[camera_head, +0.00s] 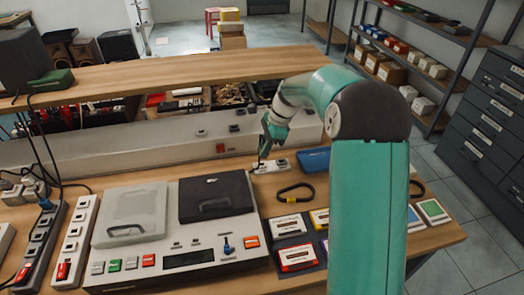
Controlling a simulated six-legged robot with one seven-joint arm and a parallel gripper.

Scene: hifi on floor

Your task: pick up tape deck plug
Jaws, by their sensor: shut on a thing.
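My gripper (266,146) is at the end of my green arm, behind the tape deck, over the middle of the bench. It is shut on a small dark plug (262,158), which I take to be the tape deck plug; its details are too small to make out. A short white socket block (271,167) lies just below the fingers. I cannot tell whether the plug touches it. The tape deck (172,251) lies in front, with a light lid, a dark lid and coloured buttons.
A black cable loop (296,191), a blue case (314,160) and several cassettes (297,257) lie right of the deck. A long grey ledge (150,142) runs behind.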

